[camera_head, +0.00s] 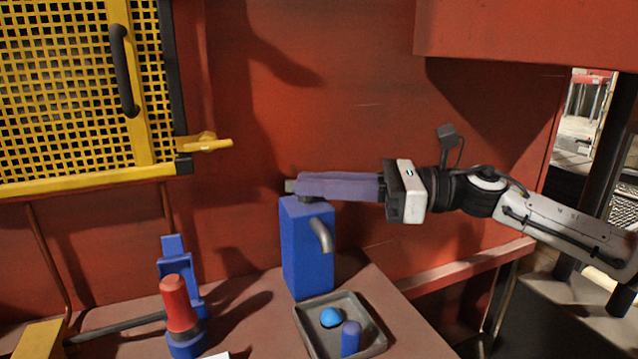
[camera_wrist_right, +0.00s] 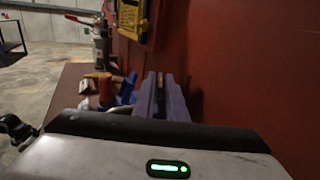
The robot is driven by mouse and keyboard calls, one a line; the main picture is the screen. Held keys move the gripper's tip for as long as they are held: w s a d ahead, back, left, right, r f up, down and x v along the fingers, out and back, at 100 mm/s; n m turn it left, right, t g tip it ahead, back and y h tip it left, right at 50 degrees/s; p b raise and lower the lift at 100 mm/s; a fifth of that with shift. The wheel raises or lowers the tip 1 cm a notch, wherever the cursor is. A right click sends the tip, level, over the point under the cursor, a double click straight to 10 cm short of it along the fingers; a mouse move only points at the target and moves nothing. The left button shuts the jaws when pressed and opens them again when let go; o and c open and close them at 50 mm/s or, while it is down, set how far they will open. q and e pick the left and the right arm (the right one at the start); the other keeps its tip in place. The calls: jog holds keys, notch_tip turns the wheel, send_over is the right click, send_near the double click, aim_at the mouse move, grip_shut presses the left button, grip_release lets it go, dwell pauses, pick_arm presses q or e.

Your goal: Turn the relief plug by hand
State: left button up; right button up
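My right gripper (camera_head: 300,187) reaches in from the right, its lavender fingers level, with their tips over the top of a blue block (camera_head: 305,250). A small grey-green piece (camera_head: 289,186) shows just past the fingertips; it may be the relief plug, but the fingers hide most of that spot. In the right wrist view the fingers (camera_wrist_right: 160,85) lie close together with a narrow dark gap. I cannot tell whether they are closed on anything. A grey curved spout (camera_head: 321,235) comes out of the block's front. My left gripper is not in view.
A grey tray (camera_head: 375,342) with a blue ball (camera_head: 331,317) and a blue peg (camera_head: 351,338) stands before the block. A red-topped blue piece (camera_head: 178,305) stands left. A yellow mesh door (camera_head: 75,90) with a latch (camera_head: 205,143) is upper left; a red wall (camera_head: 370,110) stands behind.

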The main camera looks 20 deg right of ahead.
grip_shut()
